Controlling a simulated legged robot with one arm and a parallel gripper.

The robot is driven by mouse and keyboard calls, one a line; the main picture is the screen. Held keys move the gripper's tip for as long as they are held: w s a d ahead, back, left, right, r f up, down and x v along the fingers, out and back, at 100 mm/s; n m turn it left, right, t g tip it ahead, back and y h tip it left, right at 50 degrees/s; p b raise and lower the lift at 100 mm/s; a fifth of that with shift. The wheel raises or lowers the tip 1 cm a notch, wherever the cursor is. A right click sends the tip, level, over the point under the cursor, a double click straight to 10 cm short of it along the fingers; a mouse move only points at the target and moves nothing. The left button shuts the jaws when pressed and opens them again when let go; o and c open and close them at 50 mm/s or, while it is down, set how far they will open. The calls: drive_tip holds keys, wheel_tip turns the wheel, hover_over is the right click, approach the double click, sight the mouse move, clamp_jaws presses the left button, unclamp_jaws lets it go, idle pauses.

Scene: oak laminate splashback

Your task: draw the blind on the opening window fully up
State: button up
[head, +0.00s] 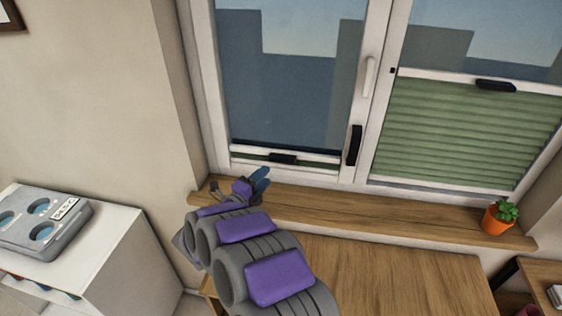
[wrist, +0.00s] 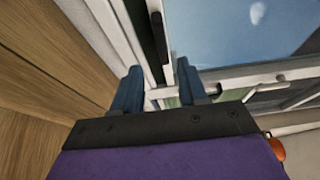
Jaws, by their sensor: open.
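The window's left sash (head: 345,40) carries a white lever handle (head: 369,76) on its right side. Its blind is gathered at the bottom, with a pale rail (head: 240,149) bearing a black grip (head: 283,158). A narrow strip of green fabric shows under the rail. My gripper (head: 262,179) is low in front of this sash, just below and left of the black grip, apart from it in the picture. In the wrist view my gripper (wrist: 156,88) shows two blue fingers spread apart, with nothing held between them. White frame and some green show beyond them.
The right pane has a green pleated blind (head: 450,135) over its lower half, with its own black grip (head: 495,85). A black vertical bar (head: 354,145) is on the frame between. A potted plant (head: 500,215) stands on the wooden sill (head: 350,213). A white cabinet (head: 115,250) is left.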

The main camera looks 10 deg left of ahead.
sight(279, 162)
drive_tip(key=b+x, duration=0.1)
drive_tip(key=x, duration=0.9)
drive_tip(key=shift+w, duration=0.4)
clamp_jaws()
